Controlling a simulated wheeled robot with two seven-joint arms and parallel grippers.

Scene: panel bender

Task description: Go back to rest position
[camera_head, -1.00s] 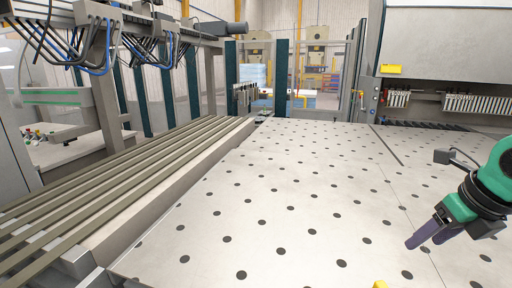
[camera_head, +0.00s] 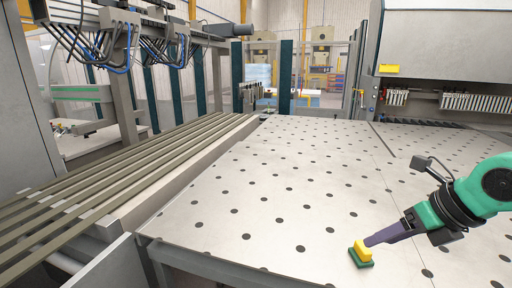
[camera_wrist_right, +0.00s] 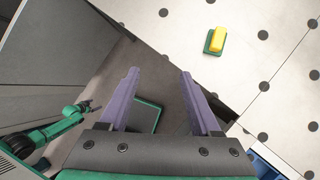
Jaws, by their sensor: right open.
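My right gripper (camera_head: 372,241) comes in from the right in the head view, above the dotted table. In the right wrist view its two purple fingers (camera_wrist_right: 158,88) stand apart with nothing between them. A yellow and green block (camera_head: 361,254) lies on the table near its front edge; in the head view the fingertips overlap it. The right wrist view shows the block (camera_wrist_right: 215,40) beyond the fingertips and apart from them. My left gripper is not in the head view.
The dotted table (camera_head: 270,180) is broad and mostly clear. Slatted rails (camera_head: 130,165) run along its left side. The bender machine (camera_head: 445,40) stands at the back right. Cables hang from a frame (camera_head: 120,20) at the upper left. The table's front edge (camera_head: 210,262) drops to the floor.

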